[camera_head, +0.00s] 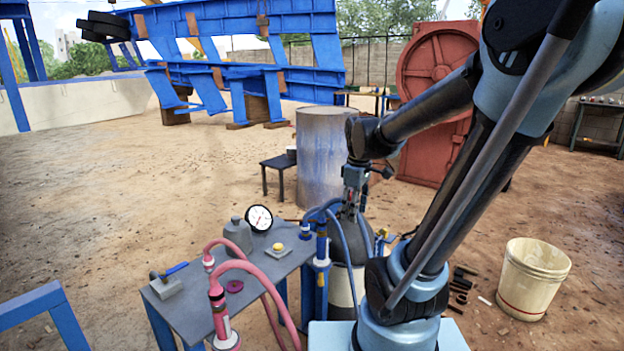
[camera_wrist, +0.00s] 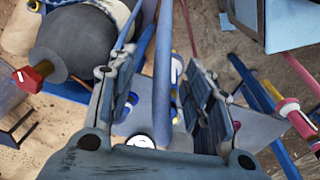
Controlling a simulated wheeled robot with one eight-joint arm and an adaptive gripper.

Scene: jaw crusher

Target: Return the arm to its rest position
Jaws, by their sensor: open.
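My gripper (camera_head: 351,203) hangs from my arm at the centre right of the head view, pointing down. It is in front of the grey metal drum and above a dark gas cylinder (camera_head: 352,240). In the wrist view my gripper (camera_wrist: 162,75) has its two dark fingers spread apart. Blue hoses show between and beyond the fingers, and I see nothing clamped in them. In the wrist view the dark rounded cylinder (camera_wrist: 85,45) with a red valve part lies to the left of the fingers. My arm is bent, with its forearm reaching out to the left from the elbow.
A small grey table (camera_head: 190,300) holds a gauge (camera_head: 259,218), a grey weight and a yellow button. Pink hoses (camera_head: 250,268) arch at its front. A white bucket (camera_head: 533,278) stands at right. The metal drum (camera_head: 323,155) stands behind. Open dirt lies at left.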

